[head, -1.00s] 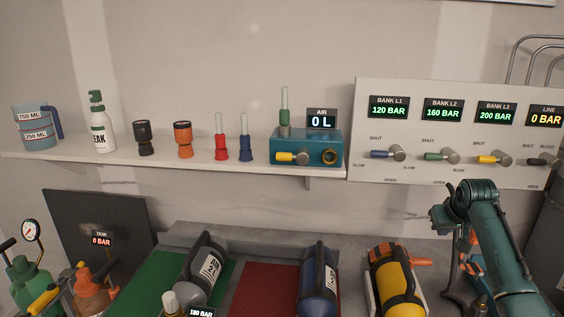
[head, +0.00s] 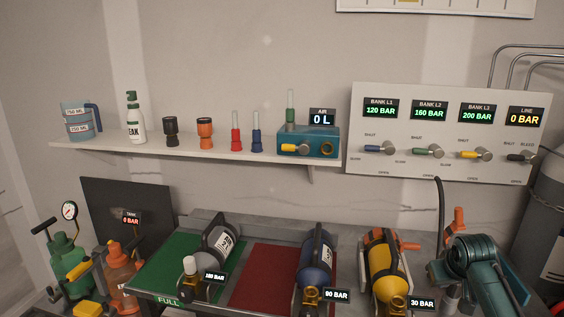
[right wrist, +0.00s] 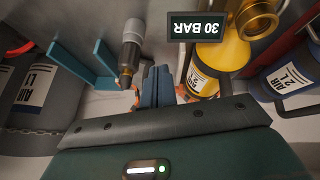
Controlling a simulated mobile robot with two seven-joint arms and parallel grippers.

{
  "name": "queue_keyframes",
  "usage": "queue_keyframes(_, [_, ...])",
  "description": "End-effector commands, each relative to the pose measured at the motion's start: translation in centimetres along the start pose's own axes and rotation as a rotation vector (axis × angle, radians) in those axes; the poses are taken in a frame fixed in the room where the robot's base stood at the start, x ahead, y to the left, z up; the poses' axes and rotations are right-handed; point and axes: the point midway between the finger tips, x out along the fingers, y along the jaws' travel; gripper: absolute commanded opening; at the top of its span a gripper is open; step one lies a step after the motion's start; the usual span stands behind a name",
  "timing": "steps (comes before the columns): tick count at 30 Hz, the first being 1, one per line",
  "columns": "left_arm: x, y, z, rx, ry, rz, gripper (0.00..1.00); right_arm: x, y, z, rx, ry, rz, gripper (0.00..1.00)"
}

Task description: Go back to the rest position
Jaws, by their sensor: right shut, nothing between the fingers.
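My right arm is teal and comes in at the lower right of the head view, bent at the wrist. My right gripper (right wrist: 157,85) shows in the right wrist view with its two blue-grey fingers together and nothing between them. In that view it points toward the bench, near the yellow cylinder (right wrist: 205,75) and a grey fitting with a brass tip (right wrist: 131,50). I cannot tell whether it touches either. In the head view the gripper fingers are hidden or out of frame. My left gripper is not in view.
The bench holds a grey cylinder on a green mat (head: 150,268), a blue cylinder (head: 314,255) by a red mat (head: 262,275), and a yellow cylinder (head: 387,272) beside my right arm. A black hose (head: 440,205) stands behind the arm. The valve panel (head: 450,105) is above.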

Motion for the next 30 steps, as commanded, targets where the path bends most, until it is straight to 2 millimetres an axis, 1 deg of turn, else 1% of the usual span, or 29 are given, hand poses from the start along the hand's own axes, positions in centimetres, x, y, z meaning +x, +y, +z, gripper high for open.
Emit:
queue_keyframes(1, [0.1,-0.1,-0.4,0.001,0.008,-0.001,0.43,0.5,-1.7,2.3,-0.031,-0.016,-0.006,0.0])
queue_keyframes(2, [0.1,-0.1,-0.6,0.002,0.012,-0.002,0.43,0.6,-2.6,3.5,-0.048,-0.023,-0.01,0.0])
queue_keyframes(3, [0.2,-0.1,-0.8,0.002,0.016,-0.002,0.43,0.8,-3.9,5.3,-0.072,-0.033,-0.016,0.0])
queue_keyframes(5, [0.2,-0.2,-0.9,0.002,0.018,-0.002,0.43,0.8,-6.0,8.3,-0.108,-0.048,-0.031,0.0])
queue_keyframes(6, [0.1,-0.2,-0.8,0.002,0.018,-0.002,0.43,0.5,-7.5,10.5,-0.132,-0.059,-0.042,0.0])
queue_keyframes(7, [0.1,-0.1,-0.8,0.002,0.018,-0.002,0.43,0.3,-8.6,12.3,-0.148,-0.069,-0.053,0.0])
queue_keyframes(8, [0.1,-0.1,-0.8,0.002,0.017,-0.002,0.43,-0.1,-9.7,14.1,-0.164,-0.077,-0.064,0.0])
queue_keyframes(9, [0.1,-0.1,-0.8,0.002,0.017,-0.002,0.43,-0.8,-11.0,16.5,-0.182,-0.087,-0.08,0.0])
queue_keyframes(11, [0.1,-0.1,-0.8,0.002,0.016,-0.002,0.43,-2.1,-12.8,19.8,-0.203,-0.103,-0.106,0.0])
queue_keyframes(12, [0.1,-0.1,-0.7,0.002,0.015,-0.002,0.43,-3.0,-13.7,21.7,-0.212,-0.111,-0.119,0.0])
queue_keyframes(15, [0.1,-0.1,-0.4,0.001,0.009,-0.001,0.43,-5.3,-15.4,25.5,-0.224,-0.128,-0.152,0.0])
queue_keyframes(18, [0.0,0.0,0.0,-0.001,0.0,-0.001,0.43,-7.5,-16.4,28.2,-0.225,-0.144,-0.177,0.0])
queue_keyframes(24, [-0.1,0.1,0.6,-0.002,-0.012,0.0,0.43,-11.4,-17.6,32.2,-0.214,-0.168,-0.216,0.0])
queue_keyframes(29, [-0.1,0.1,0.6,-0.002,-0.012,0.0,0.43,-14.5,-18.0,34.5,-0.196,-0.186,-0.24,0.0])
queue_keyframes(30, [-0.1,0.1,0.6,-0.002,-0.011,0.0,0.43,-13.9,-18.3,34.4,-0.197,-0.168,-0.243,0.0])
